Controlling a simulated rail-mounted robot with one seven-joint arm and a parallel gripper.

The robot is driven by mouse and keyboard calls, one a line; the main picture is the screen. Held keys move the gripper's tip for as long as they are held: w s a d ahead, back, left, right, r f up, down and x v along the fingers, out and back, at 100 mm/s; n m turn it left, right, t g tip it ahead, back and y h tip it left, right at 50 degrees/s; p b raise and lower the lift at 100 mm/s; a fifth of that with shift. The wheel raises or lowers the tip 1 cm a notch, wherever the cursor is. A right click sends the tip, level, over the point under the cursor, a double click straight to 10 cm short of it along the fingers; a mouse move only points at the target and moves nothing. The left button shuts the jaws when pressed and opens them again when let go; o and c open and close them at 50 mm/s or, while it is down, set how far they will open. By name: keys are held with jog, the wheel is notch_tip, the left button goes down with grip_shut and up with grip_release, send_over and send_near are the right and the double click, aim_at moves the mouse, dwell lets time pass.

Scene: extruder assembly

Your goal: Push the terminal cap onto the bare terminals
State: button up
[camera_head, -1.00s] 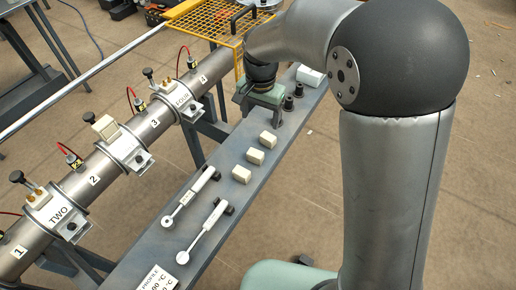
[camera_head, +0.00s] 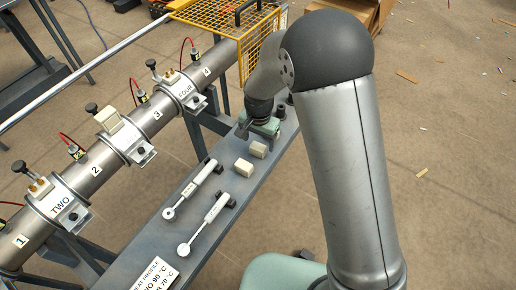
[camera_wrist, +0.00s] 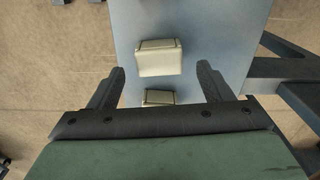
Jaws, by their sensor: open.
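Beige terminal caps stand on the grey shelf: one cap (camera_head: 244,167) nearer, another cap (camera_head: 258,149) just behind it. My gripper (camera_head: 246,132) is low over the shelf, behind these caps. In the wrist view my open gripper (camera_wrist: 162,70) has one finger on each side, with a cap (camera_wrist: 160,57) ahead between the fingertip lines and a second cap (camera_wrist: 158,97) partly hidden by the palm. Contact cannot be told. Bare brass terminals (camera_head: 39,186) show on the clamp marked TWO, and others (camera_head: 171,74) on the clamp marked FOUR. The middle clamp carries a cap (camera_head: 108,117).
The pipe (camera_head: 90,160) runs diagonally at left. Two white-handled tools (camera_head: 190,190) lie on the shelf, with a printed card (camera_head: 155,275) in front. Dark knobs (camera_head: 281,110) stand behind my gripper. A yellow mesh guard (camera_head: 228,28) covers the pipe's far end.

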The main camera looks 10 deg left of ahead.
aim_at(259, 145)
notch_tip(259, 145, down, 3)
jog(key=shift+f, duration=0.15)
jog(key=c, duration=1.1)
jog(key=shift+r, duration=0.7)
jog(key=s+r, duration=0.7)
jog(key=s, duration=0.2)
jog(key=s+r, duration=0.4)
jog(key=s, duration=0.1)
jog(key=shift+s+d+r, duration=0.1)
jog(key=shift+d+r, duration=0.05)
jog(key=shift+r, duration=0.15)
